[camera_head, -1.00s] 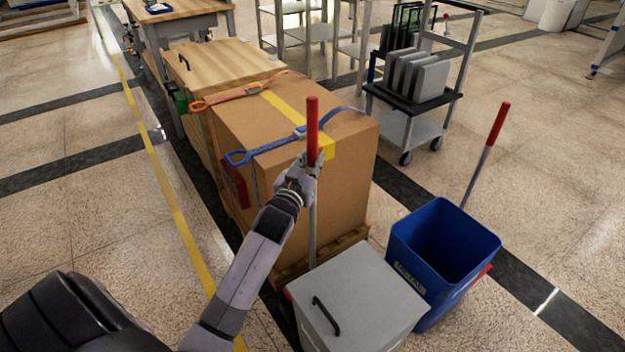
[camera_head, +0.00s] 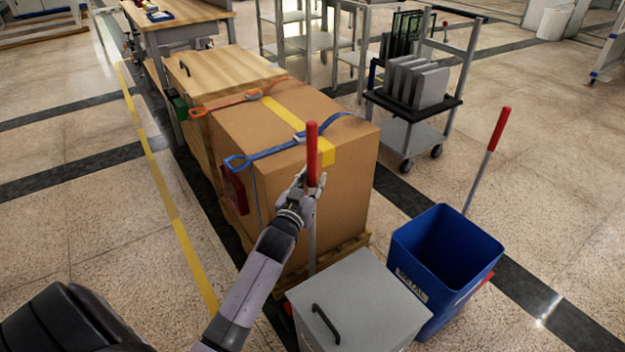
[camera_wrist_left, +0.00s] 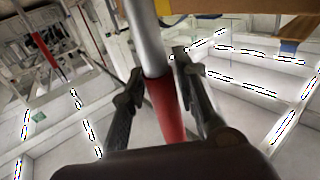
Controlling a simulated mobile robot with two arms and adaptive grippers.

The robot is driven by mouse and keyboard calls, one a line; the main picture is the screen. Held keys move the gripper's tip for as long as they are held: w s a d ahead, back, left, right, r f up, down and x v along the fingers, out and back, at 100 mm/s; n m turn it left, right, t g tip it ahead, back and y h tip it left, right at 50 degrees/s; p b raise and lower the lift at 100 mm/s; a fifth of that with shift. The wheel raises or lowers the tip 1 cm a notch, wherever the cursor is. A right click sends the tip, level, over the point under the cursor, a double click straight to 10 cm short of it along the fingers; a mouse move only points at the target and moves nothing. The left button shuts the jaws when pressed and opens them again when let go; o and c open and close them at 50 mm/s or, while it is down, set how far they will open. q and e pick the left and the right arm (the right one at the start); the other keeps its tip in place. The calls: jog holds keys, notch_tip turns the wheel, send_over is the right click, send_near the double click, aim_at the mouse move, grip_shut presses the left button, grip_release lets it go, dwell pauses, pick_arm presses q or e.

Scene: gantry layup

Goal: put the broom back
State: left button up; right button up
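The broom has a red grip (camera_head: 312,150) and a grey pole. It stands nearly upright in the head view, in front of the cardboard box. My left gripper (camera_head: 308,186) is around the lower part of the red grip and appears shut on it. In the left wrist view the fingers (camera_wrist_left: 163,85) lie on both sides of the red grip (camera_wrist_left: 168,110), with the grey pole running on beyond. The broom's lower end is hidden behind the grey lidded bin. My right gripper is not in view.
The grey bin (camera_head: 372,290) with a black handle stands in front of the broom. A blue bin (camera_head: 420,285) is beside it, with another red-gripped pole (camera_head: 490,150) leaning behind. The strapped cardboard box (camera_head: 345,200) on a pallet is close behind. Open floor lies left.

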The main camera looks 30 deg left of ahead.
pick_arm(q)
jog(key=shift+o, duration=1)
jog(key=shift+r, duration=0.1)
jog(key=shift+s, duration=0.2)
jog(key=p+v, duration=0.1)
jog(key=v, duration=0.5)
jog(key=shift+s, duration=0.25)
jog(key=s+d+f+m+g+h, duration=0.1)
jog(key=s+d+f+g, duration=0.3)
jog(key=s, duration=0.5)
jog(key=s+d+f+m+g+h, duration=0.2)
jog(key=s+d+f+g, duration=0.3)
jog(key=s, duration=0.4)
jog(key=s+d+f+m+g+h+p, duration=0.1)
jog(key=s+d+f+g, duration=0.4)
jog(key=s, duration=0.4)
jog(key=shift+d+f+m+h, duration=0.3)
jog(key=shift+d+f, duration=0.45)
jog(key=shift+d, duration=0.1)
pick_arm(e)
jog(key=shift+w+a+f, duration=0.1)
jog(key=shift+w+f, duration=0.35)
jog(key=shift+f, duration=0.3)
pick_arm(q)
jog(key=shift+w, duration=0.1)
